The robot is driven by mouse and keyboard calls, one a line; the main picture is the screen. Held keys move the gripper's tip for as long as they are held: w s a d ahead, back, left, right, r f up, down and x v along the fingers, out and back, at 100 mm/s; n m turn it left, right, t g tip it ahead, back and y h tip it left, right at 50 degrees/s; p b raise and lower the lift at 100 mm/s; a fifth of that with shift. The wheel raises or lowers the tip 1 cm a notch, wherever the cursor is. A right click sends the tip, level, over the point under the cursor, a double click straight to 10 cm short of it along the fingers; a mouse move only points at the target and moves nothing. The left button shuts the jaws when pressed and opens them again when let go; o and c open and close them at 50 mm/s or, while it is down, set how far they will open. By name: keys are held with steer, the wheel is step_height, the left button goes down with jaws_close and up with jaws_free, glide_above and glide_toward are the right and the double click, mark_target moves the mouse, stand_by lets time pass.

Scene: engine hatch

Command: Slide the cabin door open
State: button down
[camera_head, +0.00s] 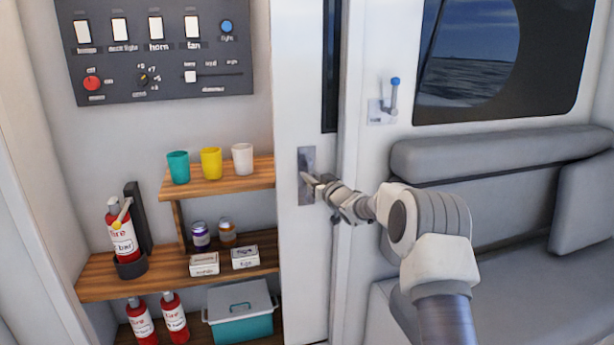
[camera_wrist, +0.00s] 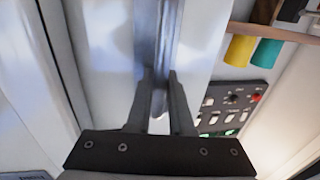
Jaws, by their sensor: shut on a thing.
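The white cabin door (camera_head: 302,261) stands upright in the middle of the head view, between the shelves and the seating area. A grey metal handle plate (camera_head: 305,164) is set on it at about mid height. My gripper (camera_head: 313,181) is at this plate, with my arm reaching in from the lower right. In the wrist view my gripper (camera_wrist: 160,98) has its two fingers closed around a small light grey part of the door handle (camera_wrist: 160,101). The exact contact is partly hidden by the fingers.
Left of the door are wooden shelves (camera_head: 180,276) with cups, jars, boxes and fire extinguishers. A switch panel (camera_head: 157,50) hangs above. Right of the door are a blue-tipped lever (camera_head: 391,97), a window (camera_head: 497,55) and a grey bench (camera_head: 540,298).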

steer(key=c, duration=0.8)
jaws_free()
steer(key=p+v, duration=0.1)
steer(key=v, duration=1.6)
steer(key=shift+s, duration=0.2)
steer(key=shift+d+r, duration=0.15)
